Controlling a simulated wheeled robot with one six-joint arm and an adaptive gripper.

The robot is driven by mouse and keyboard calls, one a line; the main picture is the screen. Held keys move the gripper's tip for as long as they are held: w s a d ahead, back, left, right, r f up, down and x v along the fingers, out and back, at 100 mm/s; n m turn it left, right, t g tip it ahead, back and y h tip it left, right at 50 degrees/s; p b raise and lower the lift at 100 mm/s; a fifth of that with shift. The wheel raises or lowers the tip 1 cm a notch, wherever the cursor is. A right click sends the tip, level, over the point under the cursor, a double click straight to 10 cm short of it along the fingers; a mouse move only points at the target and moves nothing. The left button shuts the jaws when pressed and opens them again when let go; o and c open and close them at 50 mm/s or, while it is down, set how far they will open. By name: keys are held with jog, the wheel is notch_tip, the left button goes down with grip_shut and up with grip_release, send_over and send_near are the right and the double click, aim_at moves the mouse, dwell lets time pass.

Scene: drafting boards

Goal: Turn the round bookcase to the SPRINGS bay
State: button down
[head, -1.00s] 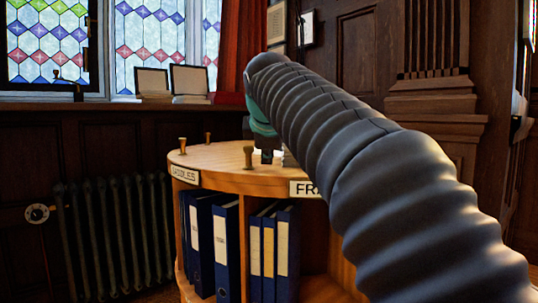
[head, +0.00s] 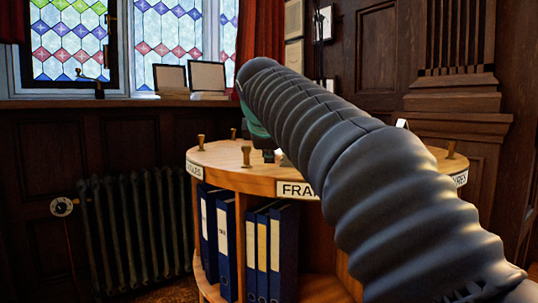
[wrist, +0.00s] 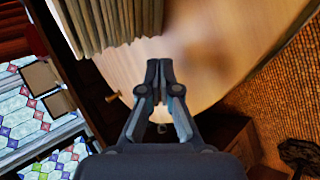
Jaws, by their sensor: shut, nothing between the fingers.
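The round bookcase (head: 290,168) is a wooden drum with a flat top and several short brass-coloured pegs standing round its rim. Its front label (head: 297,190) begins "FRA", partly hidden by my arm. I see no SPRINGS label. A front peg (head: 246,157) stands left of my gripper (head: 268,156), which is low by the top, mostly hidden by my arm. In the wrist view my gripper (wrist: 158,66) is shut and empty over the pale top (wrist: 215,50).
Blue binders (head: 285,240) fill the front bays. A row of page-like edges (wrist: 105,20) stands beside my fingers in the wrist view. A radiator (head: 135,230) is at left under the window, and dark panelling is behind. Two small frames (head: 207,76) stand on the sill.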

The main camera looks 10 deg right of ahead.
jog(key=shift+s+d+r, duration=0.3)
jog(key=shift+d+r, duration=0.05)
jog(key=shift+r, duration=0.1)
notch_tip(320, 180, up, 5)
jog(key=p, duration=0.4)
jog(key=shift+r+p, duration=0.15)
jog(key=shift+p, duration=0.25)
notch_tip(320, 180, up, 3)
jog(key=shift+f, duration=0.2)
